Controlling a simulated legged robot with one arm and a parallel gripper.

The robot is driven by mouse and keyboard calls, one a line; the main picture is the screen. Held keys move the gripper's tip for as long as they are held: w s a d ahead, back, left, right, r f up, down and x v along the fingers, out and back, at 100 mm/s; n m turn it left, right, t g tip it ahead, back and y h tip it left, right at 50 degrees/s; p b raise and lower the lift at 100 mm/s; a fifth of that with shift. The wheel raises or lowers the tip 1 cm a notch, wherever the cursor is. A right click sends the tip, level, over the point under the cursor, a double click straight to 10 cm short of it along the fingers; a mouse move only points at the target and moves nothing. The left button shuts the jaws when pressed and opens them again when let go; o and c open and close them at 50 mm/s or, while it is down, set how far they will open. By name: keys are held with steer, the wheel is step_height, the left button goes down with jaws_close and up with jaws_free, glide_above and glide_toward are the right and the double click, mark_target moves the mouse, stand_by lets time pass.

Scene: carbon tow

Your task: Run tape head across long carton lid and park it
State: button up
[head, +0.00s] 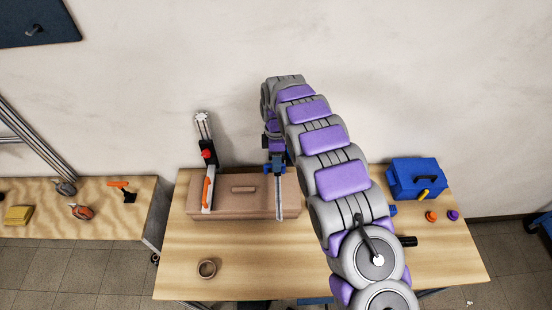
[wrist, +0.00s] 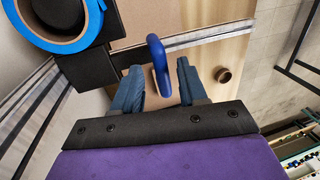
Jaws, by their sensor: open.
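The long brown carton (head: 240,207) lies on the wooden table, with a small raised strip (head: 243,189) on its lid. A black tape head (wrist: 90,72) with a blue tape roll (wrist: 55,18) and a curved blue handle (wrist: 158,62) sits by a metal rail (wrist: 200,37). That rail also shows in the head view (head: 279,200), crossing the carton's right part. My gripper (wrist: 160,85) is open, its two blue fingers on either side of the handle's lower end. I cannot tell whether they touch it. In the head view my arm partly hides the tape head.
A brown ring (head: 207,268) lies at the table's front left. A blue toolbox (head: 416,178) and small coloured knobs are at right. The front middle is clear.

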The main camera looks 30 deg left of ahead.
steer(key=shift+c, duration=0.2)
jaws_close()
stand_by(0.5)
